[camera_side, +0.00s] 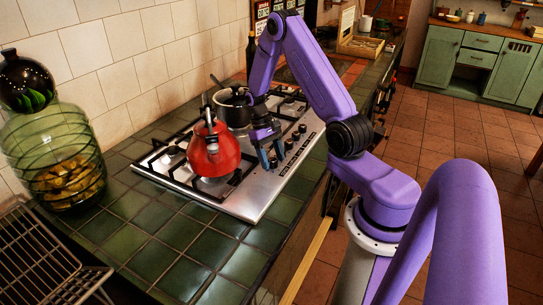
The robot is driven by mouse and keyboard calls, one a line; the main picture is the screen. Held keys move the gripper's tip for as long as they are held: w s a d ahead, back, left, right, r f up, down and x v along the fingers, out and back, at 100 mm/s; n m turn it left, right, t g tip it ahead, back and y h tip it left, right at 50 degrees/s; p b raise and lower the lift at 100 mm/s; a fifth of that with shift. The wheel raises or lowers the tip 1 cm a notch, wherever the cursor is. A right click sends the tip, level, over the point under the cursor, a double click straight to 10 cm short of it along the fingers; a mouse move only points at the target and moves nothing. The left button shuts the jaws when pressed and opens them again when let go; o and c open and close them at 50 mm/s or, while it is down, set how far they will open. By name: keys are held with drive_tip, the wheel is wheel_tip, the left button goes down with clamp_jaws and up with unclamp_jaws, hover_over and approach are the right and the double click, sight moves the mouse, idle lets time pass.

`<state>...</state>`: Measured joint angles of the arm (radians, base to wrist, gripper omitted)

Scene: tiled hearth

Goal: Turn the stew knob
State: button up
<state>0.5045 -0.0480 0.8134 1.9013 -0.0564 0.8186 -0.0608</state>
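A row of dark stove knobs (289,145) runs along the front right edge of the steel gas hob (245,207). No label shows which one is the stew knob. My gripper (272,160) points down over the near end of the knob row, right of the kettle. Its two fingers are apart, with a knob at or between their tips. I cannot tell whether they touch it.
Black grates (160,152) cover the hob. Green tiled counter (185,240) lies clear in front. A green glass jar (55,150) and a wire rack (45,265) stand at left. A dark bottle (251,52) stands behind the hob.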

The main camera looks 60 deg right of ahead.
drive_tip(key=shift+r, duration=0.1)
drive_tip(key=v, duration=1.7)
drive_tip(key=shift+r, duration=0.2)
drive_tip(key=shift+a, duration=0.1)
drive_tip(key=s+a+r+n+t+h, duration=0.1)
drive_tip(key=s+a+n, duration=0.15)
drive_tip(key=a, duration=0.45)
drive_tip(key=s+a+r+n+t+h, duration=0.1)
drive_tip(key=s+a+n, duration=0.15)
drive_tip(key=a, duration=0.45)
drive_tip(key=s+a+r+n, duration=0.2)
drive_tip(key=a+n, duration=0.1)
drive_tip(key=a, duration=0.4)
drive_tip(key=s+a+n+t, duration=0.1)
drive_tip(key=s+a+n, duration=0.2)
drive_tip(key=s, duration=0.7)
drive_tip(key=s+a+f+n+t, duration=0.1)
drive_tip(key=s+a+n, duration=0.2)
drive_tip(key=s, duration=0.7)
drive_tip(key=n, duration=0.2)
drive_tip(key=shift+s+a+f+n+t+y, duration=0.2)
drive_tip(key=shift+f+n+t+y, duration=0.1)
drive_tip(key=shift+y, duration=0.1)
